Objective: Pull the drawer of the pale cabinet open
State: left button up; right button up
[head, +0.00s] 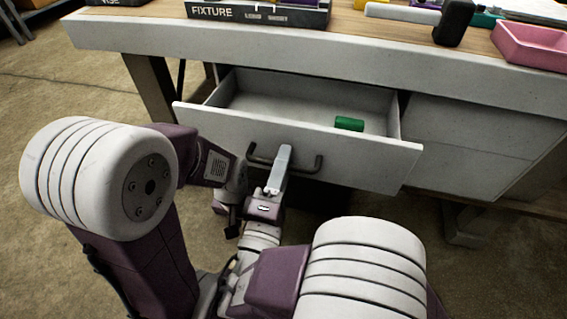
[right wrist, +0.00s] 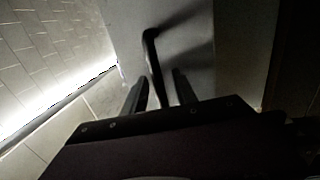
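The pale cabinet (head: 480,130) under the bench has its drawer (head: 300,149) pulled well out in the head view, its inside showing. A dark bar handle (head: 312,168) is on the drawer front; it also shows in the right wrist view (right wrist: 151,45). My right gripper (head: 283,158) is at the handle's middle. In the right wrist view its two fingers (right wrist: 160,88) stand apart on either side of the bar, with what looks like a gap. My left gripper (head: 232,226) is low, left of the right one, away from the handle; its fingers are unclear.
A green cylinder (head: 349,124) lies inside the drawer. Floor (head: 60,110) is clear at the left.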

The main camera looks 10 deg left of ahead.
jog(key=s+f+p, duration=0.1)
jog(key=s+p, duration=0.2)
jog(key=s, duration=0.6)
jog(key=shift+a+f, duration=0.15)
jog(key=shift+f, duration=0.2)
